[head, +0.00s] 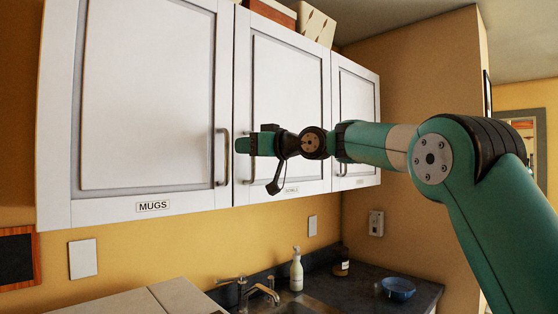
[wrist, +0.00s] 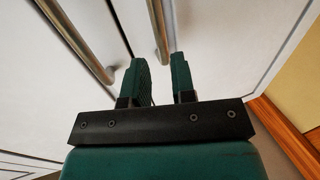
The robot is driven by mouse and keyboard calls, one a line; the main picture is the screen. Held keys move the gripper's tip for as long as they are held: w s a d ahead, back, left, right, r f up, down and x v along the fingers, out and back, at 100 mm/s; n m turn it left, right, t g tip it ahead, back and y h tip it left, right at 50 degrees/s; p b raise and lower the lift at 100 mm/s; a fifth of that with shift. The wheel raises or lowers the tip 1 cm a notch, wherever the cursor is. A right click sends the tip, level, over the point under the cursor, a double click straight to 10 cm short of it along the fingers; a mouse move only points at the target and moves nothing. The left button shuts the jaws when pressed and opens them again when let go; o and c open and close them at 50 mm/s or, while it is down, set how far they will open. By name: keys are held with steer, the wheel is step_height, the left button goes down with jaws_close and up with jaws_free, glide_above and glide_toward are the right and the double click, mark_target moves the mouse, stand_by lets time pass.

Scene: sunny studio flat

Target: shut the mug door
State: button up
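The mug door (head: 148,95) is the large white panel labelled MUGS (head: 152,206) at the left of the head view. It looks flush or nearly flush with the door beside it; a small gap cannot be ruled out. Its bar handle (head: 223,158) is at its right edge and seems to be the left bar (wrist: 78,42) in the wrist view. My gripper (head: 243,145) is in front of the middle door's left edge, by that door's handle (wrist: 160,32). Its fingers (wrist: 161,75) are apart with nothing clearly between them. Whether they touch the door is unclear.
The middle door (head: 290,100) and right door (head: 356,110) look shut. Boxes (head: 313,24) stand on top. Below are a tap (head: 243,292), a soap bottle (head: 296,270) and a blue bowl (head: 398,288) on the dark counter. The space before the mug door is clear.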

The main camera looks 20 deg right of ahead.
steer(key=b+v, duration=0.4)
steer(key=v, duration=0.6)
steer(key=shift+s+d, duration=0.15)
steer(key=shift+s, duration=0.1)
steer(key=s+a+f+m+g+h, duration=0.1)
steer(key=s+a+f+g, duration=0.1)
steer(key=s+a+f, duration=0.3)
steer(key=s+a+f+g+h, duration=0.15)
steer(key=s+f, duration=0.25)
steer(key=f, duration=0.4)
steer(key=s+a+f+m+g+h, duration=0.1)
steer(key=s+a+f+g, duration=0.25)
steer(key=f, duration=0.25)
steer(key=s+f+g+h, duration=0.2)
steer(key=s+f, duration=0.6)
steer(key=s, duration=0.4)
steer(key=s+f+g+h, duration=0.2)
steer(key=s+f+g, duration=0.2)
steer(key=s+f, duration=0.5)
steer(key=s, duration=0.2)
steer(key=shift+s+d+f+n+g, duration=0.2)
steer(key=shift+s+d+n+g, duration=0.1)
steer(key=shift+s+d+n, duration=0.1)
